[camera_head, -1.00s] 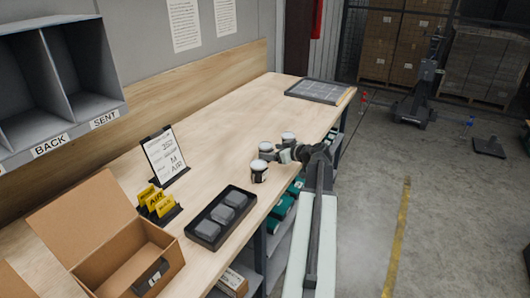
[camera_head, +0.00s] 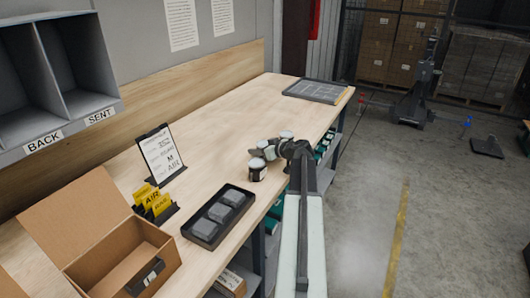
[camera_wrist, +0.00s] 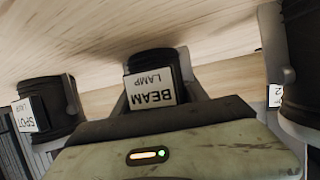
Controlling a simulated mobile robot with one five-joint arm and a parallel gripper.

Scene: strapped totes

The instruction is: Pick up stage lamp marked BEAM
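The stage lamp marked BEAM (camera_wrist: 158,70) is a dark cylinder with a white label that reads upside down. It stands in the middle of the wrist view, just beyond the olive gripper housing. Grey pieces flank it; I cannot tell whether they are its bracket or my fingers. A lamp marked SPOT (camera_wrist: 45,105) stands to its left, and another dark lamp (camera_wrist: 300,75) is partly visible at right. In the head view, my gripper (camera_head: 264,148) is among the lamps near the bench's right edge. Its fingertips are too small and covered to read.
A front lamp (camera_head: 257,170) stands close to my gripper. The wooden bench (camera_head: 225,145) also holds a black tray (camera_head: 190,232) with grey blocks, an open carton (camera_head: 85,245), a sign stand (camera_head: 162,155), yellow cards (camera_head: 152,200) and a flat grey tray (camera_head: 315,91). The bench middle behind the lamps is clear.

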